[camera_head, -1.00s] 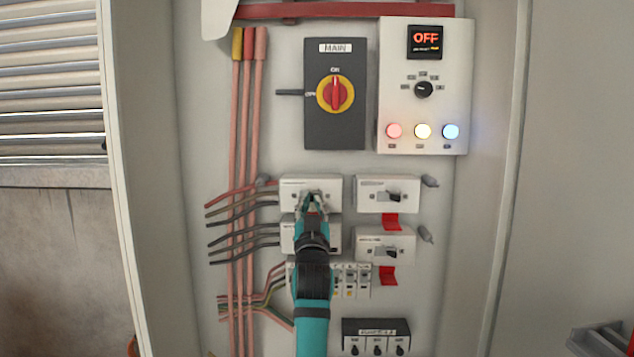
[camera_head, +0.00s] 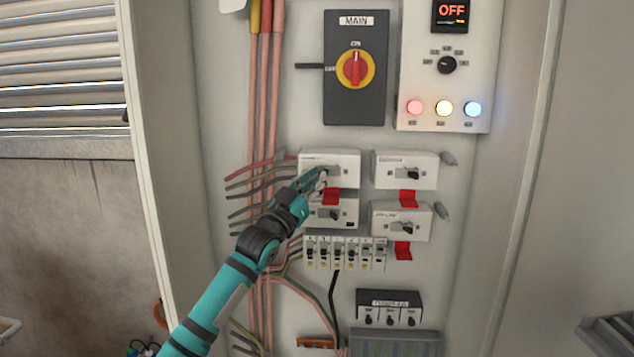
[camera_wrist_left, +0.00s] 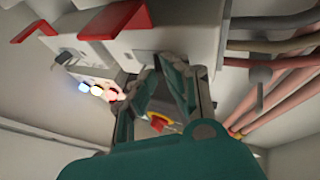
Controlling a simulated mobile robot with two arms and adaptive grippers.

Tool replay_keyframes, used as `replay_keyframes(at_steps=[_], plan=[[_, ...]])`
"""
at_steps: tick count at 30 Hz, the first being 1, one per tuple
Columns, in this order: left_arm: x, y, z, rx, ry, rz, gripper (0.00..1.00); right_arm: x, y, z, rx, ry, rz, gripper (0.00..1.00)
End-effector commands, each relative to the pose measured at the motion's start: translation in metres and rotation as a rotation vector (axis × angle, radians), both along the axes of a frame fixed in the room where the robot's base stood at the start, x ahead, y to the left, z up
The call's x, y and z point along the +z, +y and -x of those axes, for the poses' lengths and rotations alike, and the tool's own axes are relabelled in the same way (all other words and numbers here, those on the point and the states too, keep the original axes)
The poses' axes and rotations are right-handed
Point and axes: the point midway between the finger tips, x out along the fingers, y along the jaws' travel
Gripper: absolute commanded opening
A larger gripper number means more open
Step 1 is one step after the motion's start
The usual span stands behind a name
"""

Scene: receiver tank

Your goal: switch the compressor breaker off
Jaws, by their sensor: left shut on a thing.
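Several white breaker boxes sit in the panel; their small labels are too small to read, so I cannot tell which is the compressor's. My left gripper (camera_head: 321,179) reaches from the lower left to the front of the upper-left breaker (camera_head: 344,159). It is shut on that breaker's switch handle, which the fingers mostly hide. In the left wrist view the gripper (camera_wrist_left: 160,75) is close against the white box (camera_wrist_left: 185,38). The upper-right breaker (camera_head: 393,163), lower-right breaker (camera_head: 389,216) and lower-left breaker (camera_head: 346,221) show dark handles. My right gripper is not in view.
The main switch (camera_head: 375,105) and a control box (camera_head: 425,115) with a lit OFF display (camera_head: 452,11) are above. Red tabs (camera_head: 408,198) hang under breakers. Cables (camera_head: 262,120) run at left. Small breakers (camera_head: 345,253) sit below. The cabinet's left wall (camera_head: 165,190) is near my arm.

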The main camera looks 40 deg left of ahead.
Motion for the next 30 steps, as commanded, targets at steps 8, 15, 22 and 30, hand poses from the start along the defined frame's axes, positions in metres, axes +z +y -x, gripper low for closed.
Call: replay_keyframes(at_steps=[8,15,22,30], plan=[[0.0007,0.0014,0.0000,-0.012,-0.001,0.002,0.00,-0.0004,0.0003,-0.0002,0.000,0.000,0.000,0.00],[0.0010,0.0015,0.0001,-0.011,-0.001,0.002,0.13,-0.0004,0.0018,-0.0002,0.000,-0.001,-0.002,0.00],[0.0006,0.0012,0.0000,-0.012,-0.001,0.002,0.32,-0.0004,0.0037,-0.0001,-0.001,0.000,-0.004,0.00],[-0.0035,0.0006,0.0050,-0.012,0.002,0.002,0.32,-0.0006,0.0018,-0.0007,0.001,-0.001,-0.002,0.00]])
